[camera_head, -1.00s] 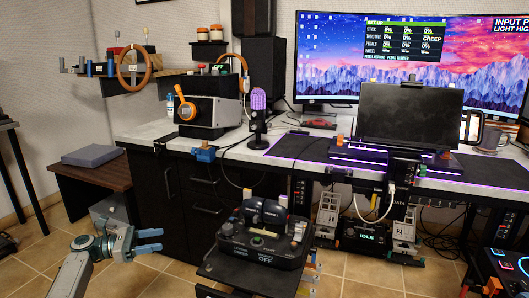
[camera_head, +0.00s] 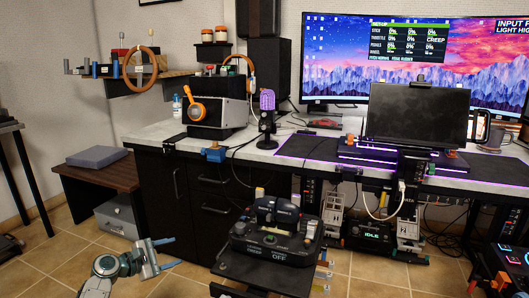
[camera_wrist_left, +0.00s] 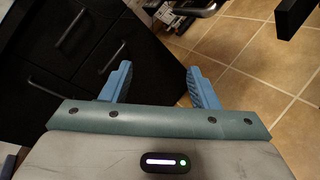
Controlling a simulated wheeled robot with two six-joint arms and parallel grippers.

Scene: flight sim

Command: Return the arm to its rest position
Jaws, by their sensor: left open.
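My left gripper (camera_head: 166,255) is at the lower left of the head view, low over the tiled floor and left of the throttle unit. Its blue fingers are apart with nothing between them. In the left wrist view the same gripper (camera_wrist_left: 160,85) shows two spread blue fingers, with cabinet drawers and floor beyond. My right gripper does not show in either view.
A black throttle unit (camera_head: 277,238) on a small stand is right of my left gripper. The dark drawer cabinet (camera_head: 208,190) stands behind it under the desk (camera_head: 240,148). A low wooden bench (camera_head: 98,176) is at left. Tiled floor (camera_head: 50,262) is open at lower left.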

